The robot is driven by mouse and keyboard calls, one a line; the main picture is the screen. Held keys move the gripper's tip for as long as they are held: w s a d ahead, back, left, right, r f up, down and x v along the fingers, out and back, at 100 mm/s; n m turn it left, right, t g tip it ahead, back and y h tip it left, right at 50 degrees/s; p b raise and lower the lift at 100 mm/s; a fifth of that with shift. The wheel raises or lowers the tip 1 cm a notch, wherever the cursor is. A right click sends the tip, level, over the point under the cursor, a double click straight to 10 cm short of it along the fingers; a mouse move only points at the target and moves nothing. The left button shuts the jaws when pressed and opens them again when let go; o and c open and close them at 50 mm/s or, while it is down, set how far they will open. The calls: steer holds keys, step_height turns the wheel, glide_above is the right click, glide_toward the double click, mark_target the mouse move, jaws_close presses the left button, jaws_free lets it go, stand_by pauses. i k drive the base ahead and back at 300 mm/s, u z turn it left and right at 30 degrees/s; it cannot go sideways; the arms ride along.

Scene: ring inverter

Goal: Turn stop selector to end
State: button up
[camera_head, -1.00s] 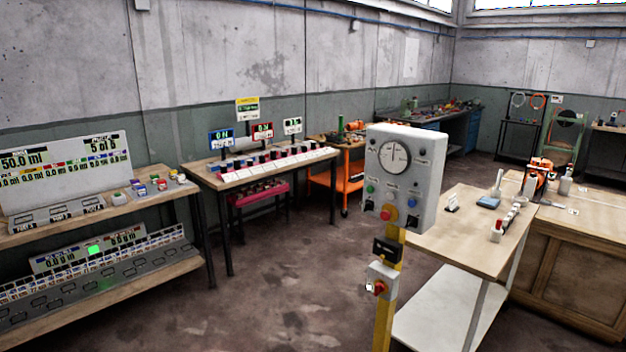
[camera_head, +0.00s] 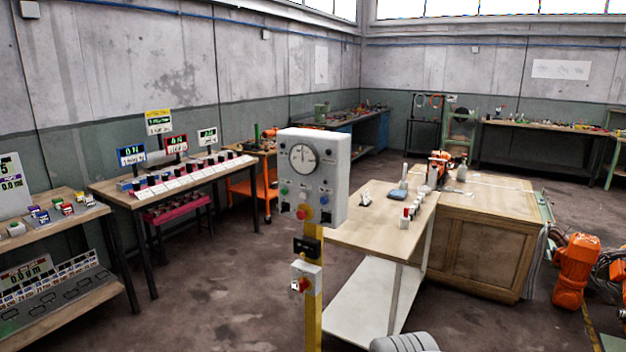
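A grey control box (camera_head: 315,180) stands on a yellow post (camera_head: 313,250) near the middle of the view. Its front has a round white dial (camera_head: 303,157) at the top, small buttons and knobs below, and a red button (camera_head: 302,213) near the bottom. A small black box (camera_head: 307,246) and a white box with a red knob (camera_head: 303,284) are mounted lower on the post. The labels are too small to read, so I cannot tell which control is the stop selector.
A wooden table with a white lower shelf (camera_head: 362,308) stands close on the right of the post. A long bench (camera_head: 110,187) stands behind on the left. An orange machine (camera_head: 575,270) stands at the far right. Floor (camera_head: 215,300) left of the post is clear.

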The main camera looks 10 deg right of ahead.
mark_target(326, 218)
steer(key=u, duration=0.15)
steer(key=i, duration=0.9)
steer(key=u, duration=1.9)
